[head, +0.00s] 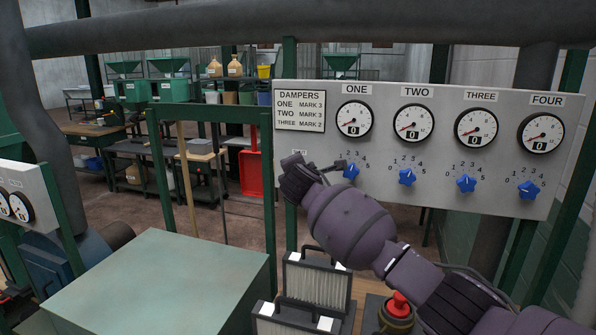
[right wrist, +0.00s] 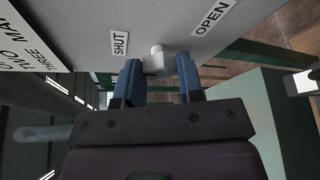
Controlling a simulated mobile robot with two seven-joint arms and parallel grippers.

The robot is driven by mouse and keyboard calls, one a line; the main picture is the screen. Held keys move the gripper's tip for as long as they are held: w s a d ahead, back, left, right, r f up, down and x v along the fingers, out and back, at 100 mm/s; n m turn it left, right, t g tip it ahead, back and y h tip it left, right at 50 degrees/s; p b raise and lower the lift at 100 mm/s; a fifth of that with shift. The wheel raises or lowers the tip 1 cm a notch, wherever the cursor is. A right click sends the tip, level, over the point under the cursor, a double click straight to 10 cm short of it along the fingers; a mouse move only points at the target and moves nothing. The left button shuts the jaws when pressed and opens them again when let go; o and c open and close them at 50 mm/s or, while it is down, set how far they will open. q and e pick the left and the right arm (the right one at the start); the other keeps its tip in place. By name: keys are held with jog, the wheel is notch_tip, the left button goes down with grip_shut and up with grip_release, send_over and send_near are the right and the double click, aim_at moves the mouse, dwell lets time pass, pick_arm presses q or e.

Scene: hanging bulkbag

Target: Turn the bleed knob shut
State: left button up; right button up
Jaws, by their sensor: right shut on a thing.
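The bleed knob (right wrist: 157,62) is a small pale grey knob on the panel, between the SHUT label (right wrist: 119,44) and the OPEN label (right wrist: 212,18) in the right wrist view. My right gripper (right wrist: 159,74) has its two blue fingers on either side of the knob and is shut on it. A small stub on the knob points to the panel side. In the head view my right gripper (head: 297,172) is at the panel's lower left corner and hides the knob. My left gripper is not in view.
The grey panel (head: 400,180) carries gauges and blue damper knobs (head: 407,177) close to my right arm. Below stand pleated filters (head: 315,287), a red button (head: 398,304) and a green box top (head: 160,280). A large pipe (head: 250,28) crosses above.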

jog(key=shift+r+n+g, duration=0.1)
jog(key=shift+n+g, duration=0.2)
jog(key=shift+n, duration=0.4)
jog(key=shift+h, duration=0.3)
jog(key=o, duration=0.9)
jog(key=shift+a, duration=0.1)
pick_arm(q)
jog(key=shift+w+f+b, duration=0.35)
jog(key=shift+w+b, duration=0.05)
jog(key=shift+b, duration=0.55)
pick_arm(e)
jog(key=shift+v, duration=5.4)
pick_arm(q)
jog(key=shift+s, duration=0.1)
pick_arm(e)
jog(key=shift+s, duration=0.1)
